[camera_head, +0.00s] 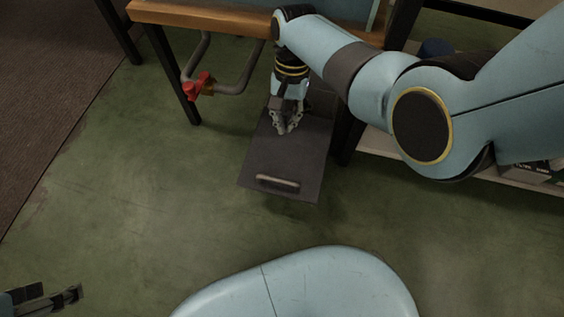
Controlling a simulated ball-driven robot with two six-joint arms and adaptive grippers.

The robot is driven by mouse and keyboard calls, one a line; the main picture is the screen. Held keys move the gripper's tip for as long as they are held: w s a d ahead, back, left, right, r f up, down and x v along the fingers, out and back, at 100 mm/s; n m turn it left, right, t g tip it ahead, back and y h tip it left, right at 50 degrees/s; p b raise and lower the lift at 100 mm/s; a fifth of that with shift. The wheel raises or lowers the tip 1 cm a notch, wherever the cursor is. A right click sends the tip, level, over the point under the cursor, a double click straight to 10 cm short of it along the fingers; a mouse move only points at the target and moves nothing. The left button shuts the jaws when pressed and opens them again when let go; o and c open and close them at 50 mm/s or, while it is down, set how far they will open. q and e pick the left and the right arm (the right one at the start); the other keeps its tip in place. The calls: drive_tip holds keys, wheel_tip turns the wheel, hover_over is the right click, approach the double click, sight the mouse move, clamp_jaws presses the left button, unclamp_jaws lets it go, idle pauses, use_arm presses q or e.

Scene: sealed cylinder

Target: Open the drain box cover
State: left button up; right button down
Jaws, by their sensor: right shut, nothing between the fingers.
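The drain box cover (300,160) is a dark grey, flat rectangular panel on the floor side of the workbench. A light bar handle (278,183) lies across it near its front edge. My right gripper (286,130) points down over the far part of the cover. It is shut and empty, behind the handle and apart from it. Whether its fingertips touch the panel is unclear. My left gripper (68,298) is at the lower left corner, partly cut off, far from the cover. Its finger opening cannot be made out. The inside of the drain box is not visible.
A wooden workbench (205,17) with dark legs (175,80) stands at the back. A grey pipe (242,88) with a red valve handle (200,85) hangs below it. A low shelf (375,143) is at right. Green floor (130,200) is clear at left.

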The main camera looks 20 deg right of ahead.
drive_tip(key=b, duration=0.4)
approach(281, 173)
drive_tip(key=shift+w+d+f, duration=0.55)
drive_tip(key=shift+w+f, duration=0.2)
drive_tip(key=shift+w, duration=0.05)
drive_tip(key=shift+s+f, duration=0.1)
drive_tip(key=shift+f, duration=0.25)
drive_tip(key=shift+s+a+f+b, duration=0.35)
drive_tip(key=shift+s+a+b, duration=0.15)
drive_tip(key=shift+s, duration=0.3)
drive_tip(key=shift+s+a+f+b, duration=0.4)
drive_tip(key=shift+s+a, duration=0.2)
drive_tip(key=shift+s, duration=0.15)
use_arm(q)
wheel_tip(281, 173, down, 8)
drive_tip(key=w+t, duration=0.1)
drive_tip(key=t, duration=0.6)
drive_tip(key=shift+w+d+t, duration=0.25)
drive_tip(key=shift+w+t, duration=0.05)
use_arm(e)
drive_tip(key=shift+s+a+r, duration=0.1)
